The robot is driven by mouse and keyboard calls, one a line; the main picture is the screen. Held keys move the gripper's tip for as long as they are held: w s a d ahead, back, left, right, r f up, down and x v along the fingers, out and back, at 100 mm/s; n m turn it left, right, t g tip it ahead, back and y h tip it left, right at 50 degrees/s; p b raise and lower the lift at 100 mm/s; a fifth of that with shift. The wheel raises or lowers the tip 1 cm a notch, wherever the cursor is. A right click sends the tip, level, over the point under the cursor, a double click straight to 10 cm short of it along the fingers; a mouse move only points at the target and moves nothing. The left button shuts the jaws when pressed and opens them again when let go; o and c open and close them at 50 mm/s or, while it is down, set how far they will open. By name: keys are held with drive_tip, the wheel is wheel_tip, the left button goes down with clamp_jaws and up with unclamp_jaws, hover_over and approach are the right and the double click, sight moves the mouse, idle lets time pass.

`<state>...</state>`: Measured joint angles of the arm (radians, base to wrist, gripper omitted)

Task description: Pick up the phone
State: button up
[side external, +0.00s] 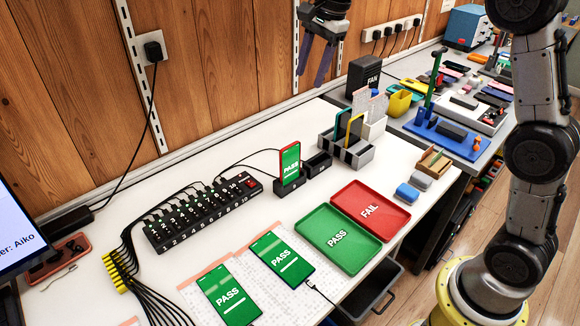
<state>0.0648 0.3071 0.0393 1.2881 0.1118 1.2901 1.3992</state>
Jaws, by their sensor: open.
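A phone (290,162) in a red case stands upright in a small black dock (291,187), its green screen reading PASS. Two more phones lie flat on printed sheets at the front: one phone (282,260) near the green tray, with a cable at its lower end, and another phone (229,296) to its left. Both also show green PASS screens. My gripper (311,76) hangs at the top, fingers pointing down and apart, with nothing between them. It appears above the docked phone in the picture, clear of it.
A green PASS tray (309,244) and a red FAIL tray (338,204) lie empty at right. A numbered black hub (200,214) with several cables is left of the dock. A grey holder (352,157), a FAN box (365,76) and a monitor (22,232) stand around.

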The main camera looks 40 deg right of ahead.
drive_tip(key=w+d+f+g, duration=0.1)
drive_tip(key=w+f+g, duration=0.1)
drive_tip(key=w+f, duration=0.65)
drive_tip(key=m, duration=0.1)
hover_over(289, 160)
drive_tip(key=d, duration=0.1)
drive_tip(key=shift+g, duration=0.3)
drive_tip(key=f, duration=1.5)
drive_tip(key=shift+w+d, duration=0.2)
drive_tip(key=shift+w+a+f, duration=0.1)
drive_tip(key=shift+a+f, duration=0.15)
drive_tip(key=shift+f, duration=1.2)
drive_tip(key=shift+a+f, duration=0.2)
drive_tip(key=shift+f, duration=1.25)
clamp_jaws()
drive_tip(key=shift+r, duration=0.1)
